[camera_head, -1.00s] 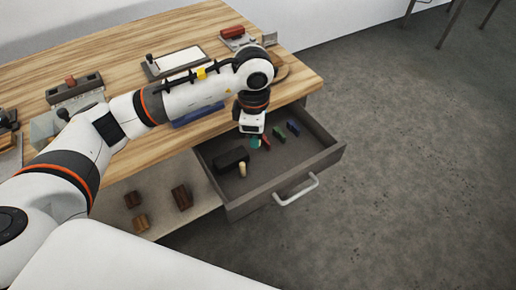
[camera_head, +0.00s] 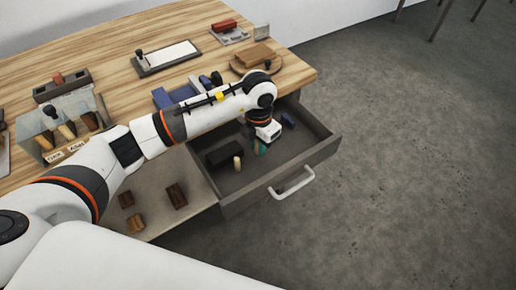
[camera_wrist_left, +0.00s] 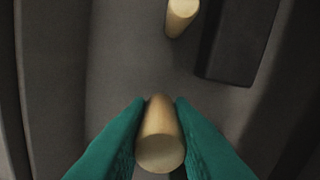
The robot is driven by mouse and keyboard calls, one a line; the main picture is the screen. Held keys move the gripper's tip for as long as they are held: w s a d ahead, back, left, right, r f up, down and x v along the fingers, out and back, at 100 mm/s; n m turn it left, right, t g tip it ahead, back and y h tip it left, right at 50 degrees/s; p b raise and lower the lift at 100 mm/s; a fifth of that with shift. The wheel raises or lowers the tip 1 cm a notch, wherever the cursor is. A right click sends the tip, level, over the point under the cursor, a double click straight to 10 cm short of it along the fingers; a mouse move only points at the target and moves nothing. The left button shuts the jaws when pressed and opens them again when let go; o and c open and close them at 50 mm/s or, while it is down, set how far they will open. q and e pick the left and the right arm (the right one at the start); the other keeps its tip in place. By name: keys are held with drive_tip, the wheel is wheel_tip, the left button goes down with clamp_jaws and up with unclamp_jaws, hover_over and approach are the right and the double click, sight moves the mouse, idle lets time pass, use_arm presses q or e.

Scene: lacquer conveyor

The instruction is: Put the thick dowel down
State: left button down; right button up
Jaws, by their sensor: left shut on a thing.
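My left gripper (camera_head: 260,148) reaches down into the open drawer (camera_head: 320,150). In the left wrist view its teal fingers (camera_wrist_left: 160,135) are shut on a tan wooden dowel, the thick dowel (camera_wrist_left: 160,145), which points lengthwise towards the camera. In the head view the held dowel is too small and covered to make out clearly. A second pale dowel (camera_head: 237,162) stands in the drawer, and it shows at the top of the left wrist view (camera_wrist_left: 180,14). I cannot tell whether the held dowel touches the drawer floor. My right gripper is not in view.
A black block (camera_head: 224,152) lies beside the standing dowel; it also shows in the wrist view (camera_wrist_left: 238,40). A blue piece (camera_head: 288,121) lies at the drawer's far side. Brown blocks (camera_head: 176,196) sit on the lower shelf. The drawer floor near its front is clear.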

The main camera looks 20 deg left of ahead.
use_arm(q)
wheel_tip(320, 180, down, 3)
drive_tip(key=shift+r, duration=0.1)
drive_tip(key=c, duration=1.3)
unclamp_jaws()
drive_tip(key=shift+r, duration=0.25)
wheel_tip(320, 180, up, 12)
drive_tip(key=shift+f+b, duration=0.2)
drive_tip(key=shift+b, duration=0.1)
drive_tip(key=shift+s+f, duration=0.1)
